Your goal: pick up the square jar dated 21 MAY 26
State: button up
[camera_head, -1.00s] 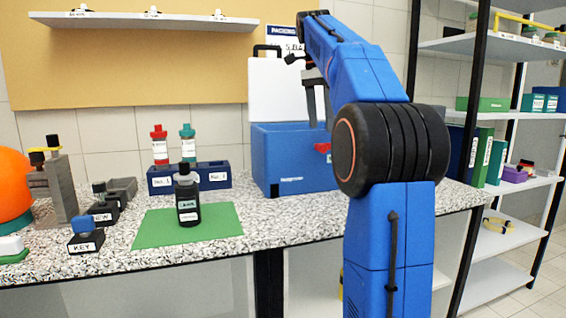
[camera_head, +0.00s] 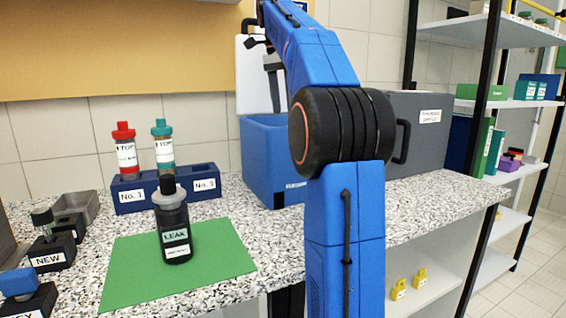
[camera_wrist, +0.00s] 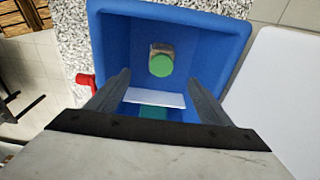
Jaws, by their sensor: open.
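In the wrist view a jar with a round green lid (camera_wrist: 160,65) stands inside the blue box (camera_wrist: 112,55), near the far wall. Its body is mostly hidden under the lid, and no date can be read on it. My gripper (camera_wrist: 158,88) is open above the box, with one finger on each side of the view and nothing between them. A white card or label and a second green patch (camera_wrist: 152,112) lie nearer in the box. In the head view the blue box (camera_head: 262,170) stands behind my arm, and its inside is hidden.
A dark bottle labelled LEAK (camera_head: 173,235) stands on a green mat (camera_head: 120,275). Behind it, a blue rack (camera_head: 130,200) holds red- and teal-capped tubes. A grey case (camera_head: 425,145) stands right of my arm.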

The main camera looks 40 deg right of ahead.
jog(key=f, duration=0.4)
jog(key=d+f, duration=0.1)
jog(key=f, duration=0.7)
jog(key=shift+s+d, duration=0.15)
jog(key=shift+d, duration=0.05)
jog(key=shift+d+f, duration=0.2)
jog(key=shift+f, duration=0.65)
jog(key=shift+d+f, duration=0.15)
jog(key=shift+f, duration=0.75)
jog(key=shift+d+f, duration=0.2)
jog(key=shift+f, duration=0.65)
jog(key=c, duration=1.5)
